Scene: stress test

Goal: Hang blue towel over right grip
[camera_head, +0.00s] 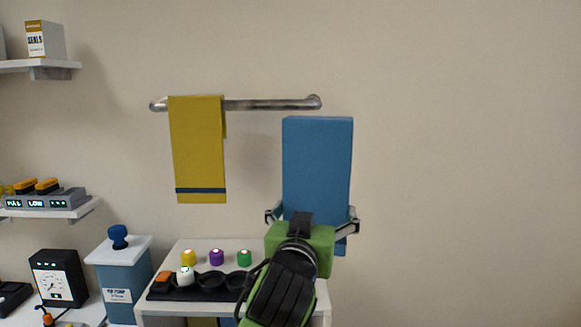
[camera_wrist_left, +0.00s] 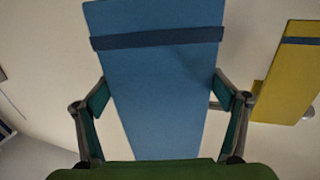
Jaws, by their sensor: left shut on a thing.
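The blue towel (camera_head: 317,160) stands upright in the head view, its top near the right end of the metal rail (camera_head: 270,104) on the wall. My left gripper (camera_head: 312,217) is shut on the towel's lower part, with one finger at each side edge. In the left wrist view the blue towel (camera_wrist_left: 160,90) fills the middle between the fingers of my left gripper (camera_wrist_left: 160,105), and a dark blue band crosses it. The towel covers no part of the rail's right end in the head view. My right gripper is not in view.
A yellow towel (camera_head: 198,150) hangs over the rail's left part. Below stands a white table (camera_head: 208,246) with a dark tray and several coloured-topped items. A blue pump box (camera_head: 122,275) and shelves (camera_head: 50,214) are at the left. The wall at the right is clear.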

